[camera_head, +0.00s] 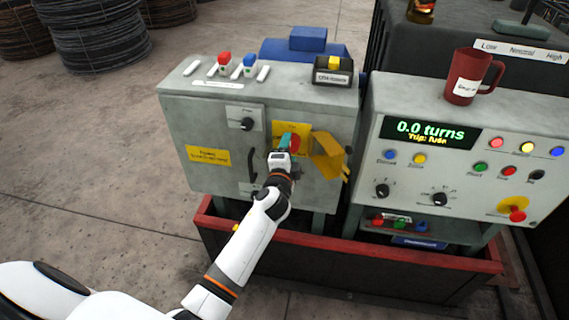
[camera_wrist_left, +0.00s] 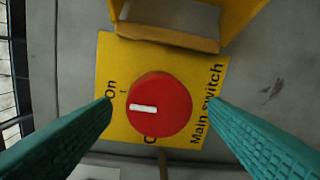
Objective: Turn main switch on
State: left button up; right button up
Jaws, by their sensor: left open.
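The main switch is a round red knob (camera_wrist_left: 172,98) on a yellow plate (camera_wrist_left: 205,75) lettered "Main switch" and "On"; another label at its lower edge is partly hidden. Its white mark points left in the wrist view, a little below the word "On". In the head view the knob (camera_head: 295,143) shows beside the gripper on the grey cabinet (camera_head: 215,125). My left gripper (camera_head: 285,140) is open in front of it. Its green fingers (camera_wrist_left: 160,103) stand on either side of the knob; I cannot tell whether they touch it. My right gripper is not in view.
A yellow cover (camera_head: 328,157) stands swung open to the right of the switch. A black handle (camera_head: 252,163) is to the left. The control panel (camera_head: 365,135) at right reads "0.0 turns" and "Trip: fuse". A red mug (camera_head: 464,80) stands on top.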

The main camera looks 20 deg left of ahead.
pick_arm(q)
jog(key=v, duration=1.1)
jog(key=shift+b, duration=0.45)
jog(key=shift+a+f, duration=0.1)
jog(key=s+d+f+n+g+h, duration=0.15)
jog(key=s+f, duration=0.25)
jog(key=f, duration=0.7)
jog(key=s+d+f+n+g+h, duration=0.1)
jog(key=s+f+g, duration=0.2)
jog(key=f, duration=0.8)
jog(key=s+d+f+n+g+h, duration=0.1)
jog(key=s+f+g, duration=0.25)
jog(key=f, duration=0.65)
jog(key=s+a+f+n+g, duration=0.1)
jog(key=s+f+n+g, duration=0.1)
jog(key=s+f, duration=0.4)
jog(key=s+a+f+n+g, duration=0.1)
jog(key=s+f+n+g, duration=0.2)
jog(key=s+f, duration=0.4)
jog(key=s+a+f+n+g, duration=0.1)
jog(key=s+f, duration=0.6)
jog(key=s, duration=1.4)
jog(key=shift+a+f+n+g+h, duration=0.15)
jog(key=shift+a+n+g+h, duration=0.15)
jog(key=shift+n+g, duration=0.45)
jog(key=shift+s, duration=0.1)
